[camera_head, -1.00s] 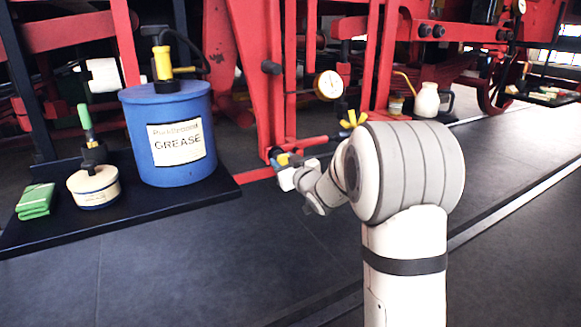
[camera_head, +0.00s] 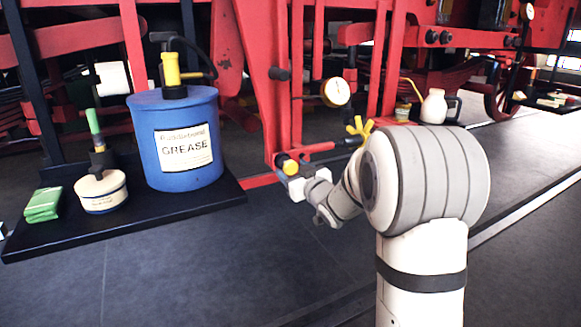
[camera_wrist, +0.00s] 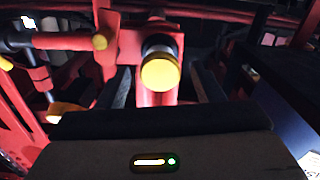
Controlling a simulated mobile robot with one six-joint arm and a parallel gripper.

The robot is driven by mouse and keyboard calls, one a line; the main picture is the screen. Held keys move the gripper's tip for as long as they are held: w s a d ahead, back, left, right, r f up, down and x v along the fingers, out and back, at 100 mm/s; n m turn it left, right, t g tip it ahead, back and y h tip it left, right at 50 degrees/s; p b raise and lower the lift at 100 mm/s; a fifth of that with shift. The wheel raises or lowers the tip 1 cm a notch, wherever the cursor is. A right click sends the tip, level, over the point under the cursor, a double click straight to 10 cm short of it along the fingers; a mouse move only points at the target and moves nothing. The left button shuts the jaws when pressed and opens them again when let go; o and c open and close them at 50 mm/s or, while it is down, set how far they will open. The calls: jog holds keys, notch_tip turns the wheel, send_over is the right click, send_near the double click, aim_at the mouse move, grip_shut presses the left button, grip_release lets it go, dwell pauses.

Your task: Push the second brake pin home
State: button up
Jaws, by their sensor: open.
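A brake pin with a round yellow end (camera_wrist: 160,73) and a dark collar points at the wrist camera from a red upright. It also shows in the head view (camera_head: 290,167), at the foot of the red frame. My gripper (camera_wrist: 163,85) is open, one dark finger on each side of the pin in the wrist view. No contact shows, and I cannot tell the depth gap. In the head view my gripper (camera_head: 286,180) is just below and in front of the yellow end. A second, smaller yellow end (camera_wrist: 100,42) sits on a red rod to the left.
A blue grease tub (camera_head: 175,150) stands on a black board (camera_head: 120,220) to the left, with a round tin (camera_head: 100,192) and green cloth (camera_head: 43,205). Red frame bars surround the pin. A gauge (camera_head: 336,92) is above right. The dark floor in front is clear.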

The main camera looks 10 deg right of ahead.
jog(key=v, duration=0.5)
jog(key=s+d+r+m+g+h+p, duration=0.35)
jog(key=s+r+g+h+p, duration=0.2)
jog(key=s+r+p, duration=0.5)
jog(key=s+a+r+m+g+p, duration=0.1)
jog(key=s+a+r+g+p, duration=0.1)
jog(key=s+g+p, duration=0.2)
jog(key=s+a+r+m+g+p, duration=0.1)
jog(key=s+g+p, duration=0.4)
jog(key=s, duration=1.6)
notch_tip(320, 180, up, 2)
jog(key=a+p, duration=0.1)
jog(key=p, duration=0.4)
